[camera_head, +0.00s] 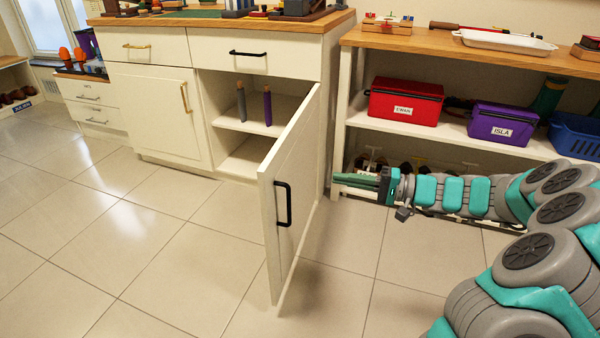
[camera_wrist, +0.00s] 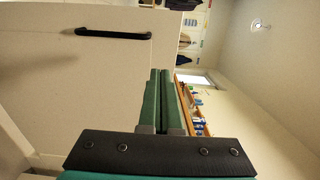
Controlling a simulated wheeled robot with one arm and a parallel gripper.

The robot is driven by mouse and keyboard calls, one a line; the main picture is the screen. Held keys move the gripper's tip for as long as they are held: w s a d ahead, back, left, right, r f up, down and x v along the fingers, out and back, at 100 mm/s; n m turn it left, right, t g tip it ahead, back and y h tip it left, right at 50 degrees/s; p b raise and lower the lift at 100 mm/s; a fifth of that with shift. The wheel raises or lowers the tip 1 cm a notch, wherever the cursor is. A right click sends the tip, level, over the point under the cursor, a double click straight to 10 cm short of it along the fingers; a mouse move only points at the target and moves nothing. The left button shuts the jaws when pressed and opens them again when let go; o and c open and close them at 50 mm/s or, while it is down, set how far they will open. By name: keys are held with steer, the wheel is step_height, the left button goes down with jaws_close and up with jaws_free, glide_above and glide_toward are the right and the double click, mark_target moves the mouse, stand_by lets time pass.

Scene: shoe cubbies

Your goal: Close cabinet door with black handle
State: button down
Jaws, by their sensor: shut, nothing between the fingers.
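The cabinet door with the black handle (camera_head: 301,178) stands wide open, swung out from the right side of the lower cabinet toward me. In the wrist view a pale panel (camera_wrist: 70,75) with a black handle (camera_wrist: 113,33) fills the left. My gripper (camera_head: 340,180) is shut and empty, to the right of the door and pointing left toward it. Whether the fingertips touch the door I cannot tell.
The open compartment (camera_head: 232,109) holds a grey and a purple item. The neighbouring door with a gold handle (camera_head: 184,97) is closed. A shelf unit at right holds a red box (camera_head: 404,99) and a purple box (camera_head: 503,123). The tiled floor (camera_head: 150,250) left of the door is clear.

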mark_target(276, 168)
steer(key=x, duration=1.3)
steer(key=shift+w+a+p, duration=0.25)
steer(key=shift+a+p, duration=0.05)
steer(key=shift+a, duration=0.05)
steer(key=shift+a, duration=0.1)
